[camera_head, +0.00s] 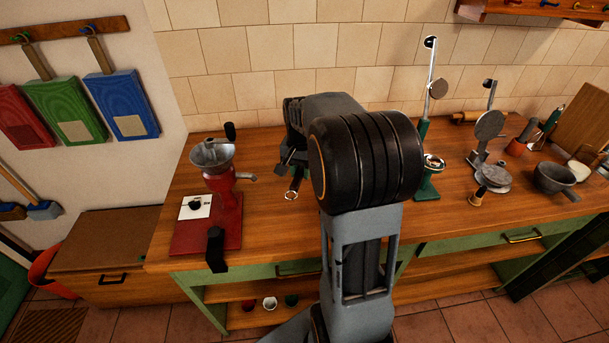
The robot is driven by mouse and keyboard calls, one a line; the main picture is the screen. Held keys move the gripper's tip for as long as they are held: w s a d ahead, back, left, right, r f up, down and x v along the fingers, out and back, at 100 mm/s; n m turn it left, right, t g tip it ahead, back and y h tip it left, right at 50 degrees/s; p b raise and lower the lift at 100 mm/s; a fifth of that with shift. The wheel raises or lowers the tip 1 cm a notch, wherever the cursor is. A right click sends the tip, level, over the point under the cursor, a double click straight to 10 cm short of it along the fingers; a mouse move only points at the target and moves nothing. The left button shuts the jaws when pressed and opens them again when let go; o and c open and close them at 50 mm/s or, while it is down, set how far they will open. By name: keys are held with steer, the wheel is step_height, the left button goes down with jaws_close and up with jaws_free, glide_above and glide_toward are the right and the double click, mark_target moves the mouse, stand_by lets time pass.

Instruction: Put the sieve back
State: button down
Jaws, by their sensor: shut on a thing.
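My gripper (290,158) is over the worktop, left of the middle, and partly hidden by my own arm. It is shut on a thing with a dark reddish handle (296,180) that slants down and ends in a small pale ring. I take this for the sieve; its mesh part is not clear to see, and I cannot tell whether the ring end touches the wood.
A red grinder with a metal hopper (212,153) stands left of my gripper on the wooden worktop (275,226). A green lever press (427,180), a grey press (487,172) and a dark handled bowl (554,179) stand right. Bare wood lies between grinder and gripper.

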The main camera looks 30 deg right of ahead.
glide_above(305, 188)
step_height(305, 188, down, 6)
steer(key=shift+f+p, duration=0.1)
steer(key=shift+p, duration=0.25)
steer(key=shift+w+f, duration=0.1)
steer(key=shift+f, duration=1.55)
steer(key=shift+f, duration=0.2)
steer(key=c, duration=0.9)
jaws_free()
